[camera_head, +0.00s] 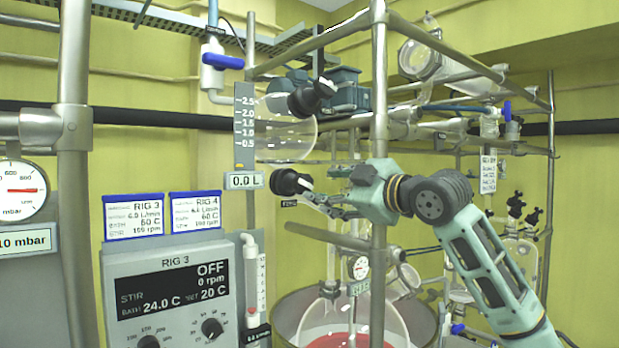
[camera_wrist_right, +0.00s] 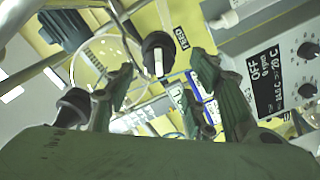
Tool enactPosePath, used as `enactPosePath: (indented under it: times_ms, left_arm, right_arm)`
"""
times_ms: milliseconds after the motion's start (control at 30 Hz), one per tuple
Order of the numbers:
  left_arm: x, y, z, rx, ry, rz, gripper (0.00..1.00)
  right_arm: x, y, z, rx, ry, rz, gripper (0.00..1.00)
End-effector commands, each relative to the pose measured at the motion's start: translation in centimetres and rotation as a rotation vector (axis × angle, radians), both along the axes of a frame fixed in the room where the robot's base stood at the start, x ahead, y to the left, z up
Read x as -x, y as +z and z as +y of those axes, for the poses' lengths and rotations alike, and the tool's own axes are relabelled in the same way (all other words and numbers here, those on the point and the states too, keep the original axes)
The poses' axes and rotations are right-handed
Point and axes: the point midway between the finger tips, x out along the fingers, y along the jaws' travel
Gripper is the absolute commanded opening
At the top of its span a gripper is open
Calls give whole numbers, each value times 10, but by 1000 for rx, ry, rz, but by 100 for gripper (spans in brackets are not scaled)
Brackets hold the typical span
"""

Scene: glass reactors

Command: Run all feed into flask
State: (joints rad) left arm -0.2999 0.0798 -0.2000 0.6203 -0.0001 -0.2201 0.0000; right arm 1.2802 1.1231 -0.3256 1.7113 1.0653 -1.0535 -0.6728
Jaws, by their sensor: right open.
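The feed vessel is a clear glass globe (camera_head: 285,135) beside a level scale (camera_head: 244,125); the display below it (camera_head: 245,180) reads 0.0 L. A black valve knob (camera_head: 290,182) sits under the globe, above a small label. In the right wrist view a black knob with a white mark (camera_wrist_right: 157,45) stands by a label that seems to read FEED, ahead of and between my fingers. My right gripper (camera_head: 322,203) is open, close to the knob; contact cannot be told. The glass flask (camera_head: 385,318) is low in the bath, with red showing around or in it. My left gripper is out of view.
A steel post (camera_head: 379,130) stands close to my right wrist. The RIG 3 control box (camera_head: 172,285) shows OFF and 0 rpm. Blue-handled valves (camera_head: 222,61) and pipes surround the rig.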

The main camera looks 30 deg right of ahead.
Motion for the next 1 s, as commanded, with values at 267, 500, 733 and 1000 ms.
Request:
enactPosePath:
  times_ms: [267, 500, 733, 1000]
  left_arm:
    - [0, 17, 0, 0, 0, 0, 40]
    - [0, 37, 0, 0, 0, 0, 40]
    - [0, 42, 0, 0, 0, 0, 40]
    - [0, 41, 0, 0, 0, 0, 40]
  right_arm:
    - [-15, 14, 5, 16, 8, -8, 50]
    - [-53, 14, 8, 15, 6, -8, 50]
    - [-68, 11, 8, 17, 4, -9, 50]
    - [-68, 10, 8, 17, 4, -11, 46]
